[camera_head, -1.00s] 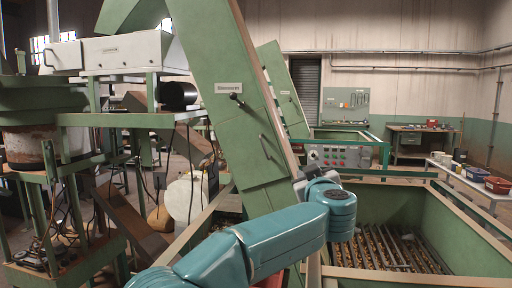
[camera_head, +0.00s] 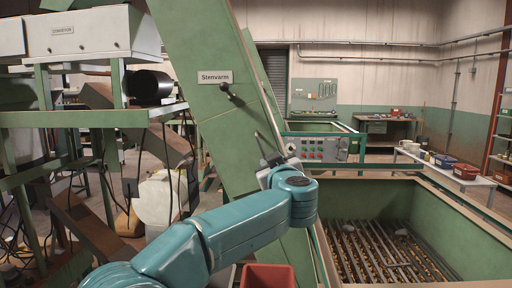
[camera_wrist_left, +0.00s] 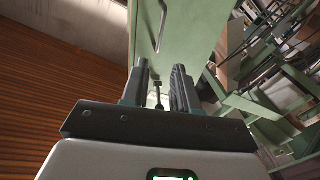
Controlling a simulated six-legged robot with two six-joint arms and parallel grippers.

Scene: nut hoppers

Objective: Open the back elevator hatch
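The near green elevator (camera_head: 195,60) slants up across the head view, with a label and a black knob (camera_head: 228,91). A second, farther elevator (camera_head: 262,75) shows only as a strip behind it. My left gripper (camera_head: 270,165) is beside the near elevator's lower side, small and partly hidden by my wrist. In the left wrist view its fingers (camera_wrist_left: 160,90) are apart, facing a green panel (camera_wrist_left: 180,60) with a bar handle (camera_wrist_left: 161,25). A small dark T-shaped latch (camera_wrist_left: 157,92) shows between the fingers; contact cannot be told. My right gripper is out of view.
A green hopper (camera_head: 375,205) with a slatted floor is at the right. A control panel (camera_head: 322,149) stands beyond the gripper. A red bin (camera_head: 268,277) is below my arm. A stand with a white box (camera_head: 80,32) is at the left.

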